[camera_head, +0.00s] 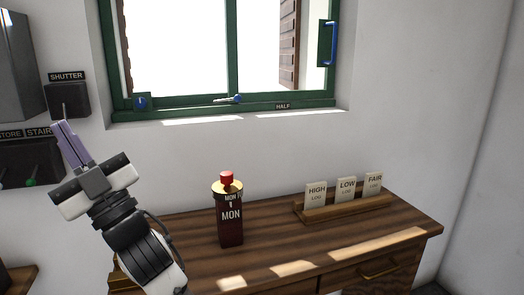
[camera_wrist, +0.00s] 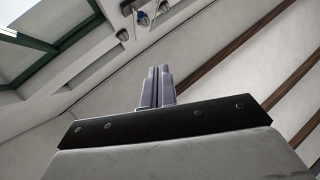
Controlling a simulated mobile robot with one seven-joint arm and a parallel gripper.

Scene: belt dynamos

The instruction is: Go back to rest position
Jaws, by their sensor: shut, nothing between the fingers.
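My gripper (camera_head: 70,143) is raised at the left of the head view, in front of the wall. Its two purple-grey fingers are pressed together with nothing between them. The fingertips appear just below the black box labelled SHUTTER (camera_head: 67,99); whether they touch it or its small lever, I cannot tell. In the wrist view the closed fingers (camera_wrist: 157,85) point up, with wall and window around them.
A wooden desk (camera_head: 285,255) bears a dark red MON bottle (camera_head: 230,213) and a rack (camera_head: 345,208) with HIGH, LOW and FAIR cards. A green-framed window (camera_head: 230,105) is above. A STAIR switch panel (camera_head: 30,165) is left of my gripper.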

